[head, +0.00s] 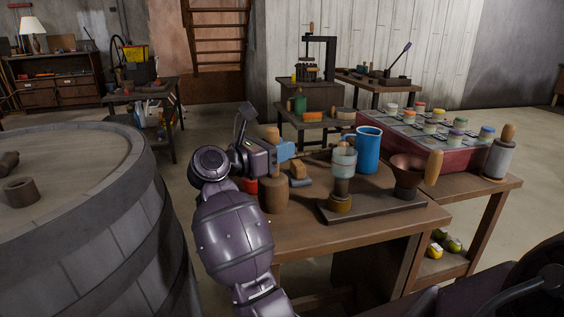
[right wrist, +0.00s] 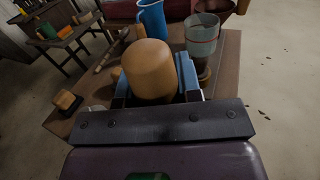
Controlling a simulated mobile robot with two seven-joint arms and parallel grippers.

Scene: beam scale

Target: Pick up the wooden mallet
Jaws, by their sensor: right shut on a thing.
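The wooden mallet (head: 274,195) is upright, its thick brown head down and its lighter handle up, at the left part of the workbench. I cannot tell whether its head touches the bench top. My right gripper (head: 284,151) is at the upper handle and shut on it, its blue fingers partly showing. In the right wrist view the rounded handle top (right wrist: 150,68) is large between the blue fingers and hides most of the mallet below. My left gripper is not in view.
On the workbench (head: 330,232) stand a blue mug (head: 368,150), a glass cup on a small stand (head: 343,163), a brown funnel (head: 408,172) and a wooden block (head: 298,171), close right of the mallet. A large barrel (head: 70,165) fills the left side.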

